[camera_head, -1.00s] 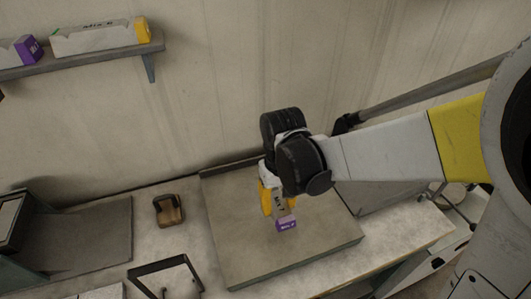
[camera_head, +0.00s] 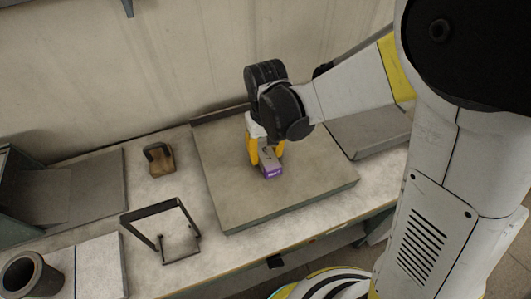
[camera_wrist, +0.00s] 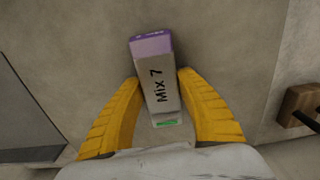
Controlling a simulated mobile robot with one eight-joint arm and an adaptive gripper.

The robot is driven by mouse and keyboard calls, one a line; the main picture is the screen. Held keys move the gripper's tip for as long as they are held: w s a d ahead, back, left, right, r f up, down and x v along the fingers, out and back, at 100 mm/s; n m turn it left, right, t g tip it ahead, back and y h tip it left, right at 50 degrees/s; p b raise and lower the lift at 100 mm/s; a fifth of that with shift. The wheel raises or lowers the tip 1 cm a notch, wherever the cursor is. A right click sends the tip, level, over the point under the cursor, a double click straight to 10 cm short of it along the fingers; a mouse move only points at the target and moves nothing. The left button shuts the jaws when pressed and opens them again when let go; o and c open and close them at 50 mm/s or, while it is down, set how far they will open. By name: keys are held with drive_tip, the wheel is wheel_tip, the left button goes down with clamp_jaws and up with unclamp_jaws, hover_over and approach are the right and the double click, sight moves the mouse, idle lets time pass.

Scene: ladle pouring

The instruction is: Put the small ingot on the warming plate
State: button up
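The small ingot looks like a pale grey bar (camera_wrist: 160,85) marked "Mix 7", with one purple end and a green patch at the other. It also shows in the head view (camera_head: 270,168). My gripper (camera_wrist: 160,78) has its yellow fingers on both long sides of the bar and appears shut on it. In the head view my gripper (camera_head: 265,155) points down over the large flat grey-brown slab (camera_head: 230,195), seemingly the warming plate. The bar is low over the slab's middle; whether it touches the slab is unclear.
A brown block with a dark handle (camera_head: 158,160) stands left of the slab. A dark wire frame (camera_head: 160,235) is in front of it. A dark round cup (camera_head: 28,274) stands at lower left. A grey tray (camera_head: 370,132) lies right of the slab.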

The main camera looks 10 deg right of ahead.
sight(266, 152)
drive_tip(key=shift+o, duration=0.9)
wheel_tip(266, 152, up, 12)
drive_tip(key=p, duration=0.5)
drive_tip(key=s+d+r+m+t, duration=0.1)
drive_tip(key=s+d+r+t, duration=0.2)
drive_tip(key=d, duration=0.4)
drive_tip(key=s+d+r+m+t, duration=0.2)
drive_tip(key=s+d+r+t, duration=0.2)
drive_tip(key=s+d+r, duration=0.1)
drive_tip(key=shift+s+d, duration=0.9)
drive_tip(key=shift+d, duration=0.15)
drive_tip(key=shift+a+f, duration=0.1)
